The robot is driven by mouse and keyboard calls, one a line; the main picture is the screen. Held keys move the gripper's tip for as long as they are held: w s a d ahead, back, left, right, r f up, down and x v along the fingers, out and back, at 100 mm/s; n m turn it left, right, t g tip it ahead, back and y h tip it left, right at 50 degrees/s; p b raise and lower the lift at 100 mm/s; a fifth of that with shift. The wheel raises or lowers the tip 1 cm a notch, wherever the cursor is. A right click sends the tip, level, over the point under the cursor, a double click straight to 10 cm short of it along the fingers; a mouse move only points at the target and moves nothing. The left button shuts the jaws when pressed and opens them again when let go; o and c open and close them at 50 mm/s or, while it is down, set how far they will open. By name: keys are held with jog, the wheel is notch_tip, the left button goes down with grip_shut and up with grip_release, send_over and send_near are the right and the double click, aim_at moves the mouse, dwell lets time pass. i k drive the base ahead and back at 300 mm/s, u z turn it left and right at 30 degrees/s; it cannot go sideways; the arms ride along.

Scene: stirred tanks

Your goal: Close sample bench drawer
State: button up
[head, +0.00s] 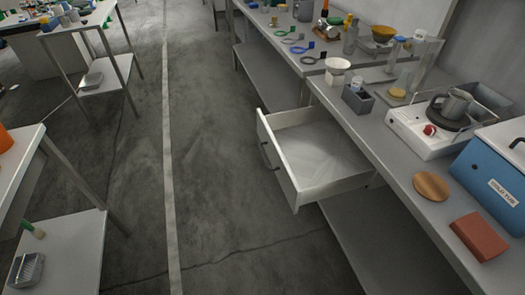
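The sample bench drawer (285,182) is white and pulled well out from under the bench on the right, over the floor. Its front panel faces left and bears a dark bar handle (268,157). The drawer looks empty inside. The sample bench (388,158) has a grey top and runs along the right side. My gripper is not in view, and nothing is seen touching the drawer or its handle.
The bench top holds a hotplate (431,133) with a metal beaker, a blue box (495,172), a round wooden disc (431,186) and a red-brown block (479,236). White tables (65,262) stand at left. The floor aisle (215,225) between is clear.

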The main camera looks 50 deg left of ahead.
aim_at(313, 159)
jog(key=u, duration=1.7)
